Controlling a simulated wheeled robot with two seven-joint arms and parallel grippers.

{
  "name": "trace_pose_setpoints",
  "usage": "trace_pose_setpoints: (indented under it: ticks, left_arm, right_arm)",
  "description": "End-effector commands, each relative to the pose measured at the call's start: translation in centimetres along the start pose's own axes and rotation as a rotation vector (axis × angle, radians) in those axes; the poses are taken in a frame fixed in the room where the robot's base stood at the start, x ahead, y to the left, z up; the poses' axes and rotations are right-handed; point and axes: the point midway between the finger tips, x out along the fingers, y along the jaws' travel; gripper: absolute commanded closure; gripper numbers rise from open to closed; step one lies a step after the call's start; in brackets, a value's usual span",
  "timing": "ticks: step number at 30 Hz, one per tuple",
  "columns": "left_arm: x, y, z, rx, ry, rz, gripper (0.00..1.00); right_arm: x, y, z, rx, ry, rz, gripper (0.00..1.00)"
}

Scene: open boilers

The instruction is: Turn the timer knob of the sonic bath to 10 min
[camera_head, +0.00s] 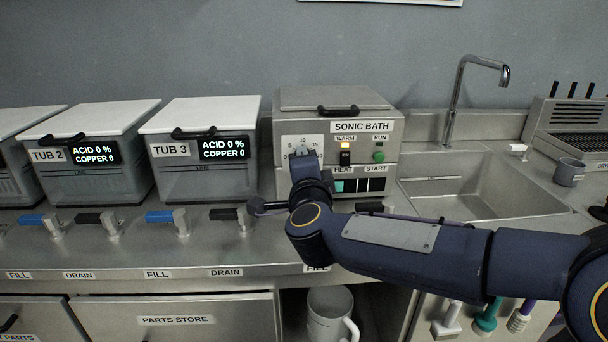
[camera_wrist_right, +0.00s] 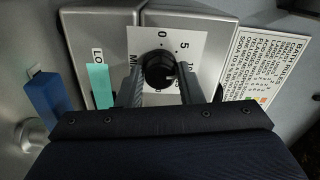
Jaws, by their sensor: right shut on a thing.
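The grey sonic bath (camera_head: 290,122) stands on the counter in the middle of the head view, lid down. Its white dial plate (camera_head: 315,140) is at the left of its front. In the right wrist view the black timer knob (camera_wrist_right: 158,71) sits on the plate (camera_wrist_right: 196,38), beside a scale with 0, 5 and further numbers. My right gripper (camera_wrist_right: 160,88) has one finger on each side of the knob and is shut on it. In the head view the gripper (camera_head: 302,153) hides the knob. I cannot tell clearly which number the knob points to. My left gripper is out of view.
Tub 3 (camera_head: 200,180) stands left, the sink (camera_head: 480,190) right.

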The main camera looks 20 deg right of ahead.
Motion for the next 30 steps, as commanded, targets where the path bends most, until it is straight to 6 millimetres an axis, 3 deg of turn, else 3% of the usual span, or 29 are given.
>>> trace_pose_setpoints:
  ticks: [10, 26, 27, 30]
  left_arm:
    - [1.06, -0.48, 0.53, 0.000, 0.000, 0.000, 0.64]
    - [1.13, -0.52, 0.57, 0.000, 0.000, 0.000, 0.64]
    - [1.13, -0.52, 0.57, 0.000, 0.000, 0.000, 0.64]
    - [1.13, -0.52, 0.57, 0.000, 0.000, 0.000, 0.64]
  right_arm:
    - [0.02, 0.17, 0.00, 0.134, 0.001, 0.002, 0.90]
    - [0.02, 0.10, -0.02, 0.155, 0.001, 0.003, 0.90]
    - [0.02, 0.10, -0.02, 0.155, 0.001, 0.003, 0.63]
    - [0.02, 0.09, -0.01, 0.154, 0.001, 0.002, 0.50]
